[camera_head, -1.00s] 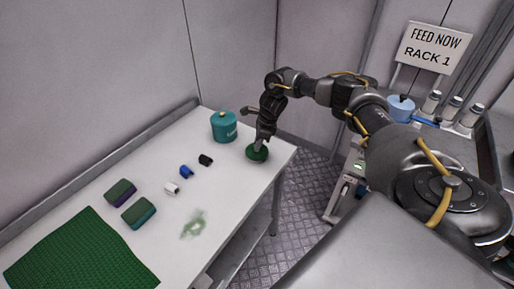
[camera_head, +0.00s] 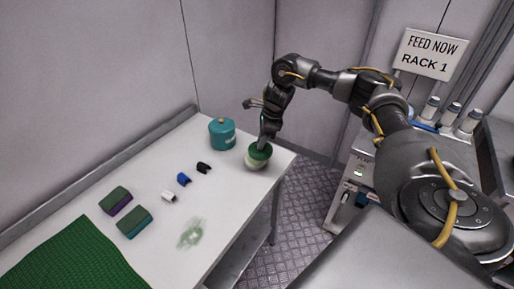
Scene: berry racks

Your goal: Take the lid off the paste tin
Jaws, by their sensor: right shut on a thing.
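The paste tin (camera_head: 255,164) stands near the far right corner of the white table. It shows as a pale, rounded shape under its green lid (camera_head: 260,152). My right gripper (camera_head: 264,144) points down from above and is shut on the green lid. The lid sits over the tin's upper part. I cannot tell how wide any gap between lid and tin is. The fingertips are small and partly hidden against the lid. My left gripper is not in view.
A teal lidded canister (camera_head: 222,135) stands just left of the tin. Black (camera_head: 203,168), blue (camera_head: 184,179) and white (camera_head: 168,196) clips, two sponges (camera_head: 135,222) and a green mat (camera_head: 72,262) lie nearer. A green smear (camera_head: 191,233) marks the table (camera_head: 222,200). The table's right edge is close.

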